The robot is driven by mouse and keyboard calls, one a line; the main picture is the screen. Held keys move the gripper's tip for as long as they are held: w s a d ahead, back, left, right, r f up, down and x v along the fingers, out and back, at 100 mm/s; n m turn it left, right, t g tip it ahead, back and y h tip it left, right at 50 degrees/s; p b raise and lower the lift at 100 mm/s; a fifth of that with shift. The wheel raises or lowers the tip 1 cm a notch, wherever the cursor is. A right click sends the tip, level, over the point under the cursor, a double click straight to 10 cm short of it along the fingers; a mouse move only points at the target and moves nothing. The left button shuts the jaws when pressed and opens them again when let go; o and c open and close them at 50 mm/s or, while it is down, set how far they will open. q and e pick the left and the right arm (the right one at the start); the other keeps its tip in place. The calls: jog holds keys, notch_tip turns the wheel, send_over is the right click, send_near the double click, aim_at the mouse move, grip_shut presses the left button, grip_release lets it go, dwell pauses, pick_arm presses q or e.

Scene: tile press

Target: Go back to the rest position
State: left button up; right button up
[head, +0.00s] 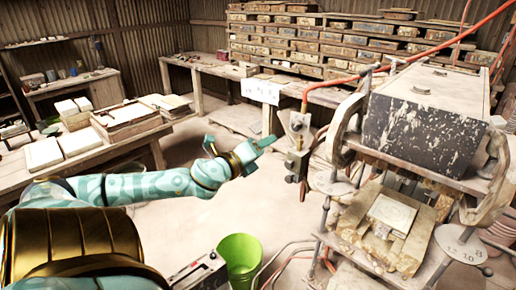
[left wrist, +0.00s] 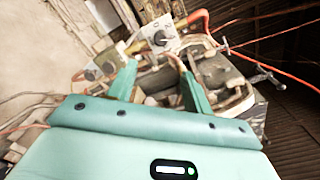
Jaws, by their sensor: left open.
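My left arm, teal with pale patterns, reaches in from the left in the head view. Its gripper (head: 263,152) is in the air left of the press's switch boxes (head: 298,148). In the left wrist view the two teal fingers (left wrist: 160,84) are apart with nothing held between them. Beyond them are switch boxes with dark knobs and orange cables. My right gripper is in neither view.
The press (head: 425,112) stands at the right, with a pale square tile (head: 392,214) on its lower bed. A green bucket (head: 239,256) is on the floor. A wooden table (head: 150,133) with stacked tiles stands left. Open floor lies between.

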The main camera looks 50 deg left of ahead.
pick_arm(q)
jog(key=shift+s+r, duration=0.1)
jog(key=shift+s, duration=0.65)
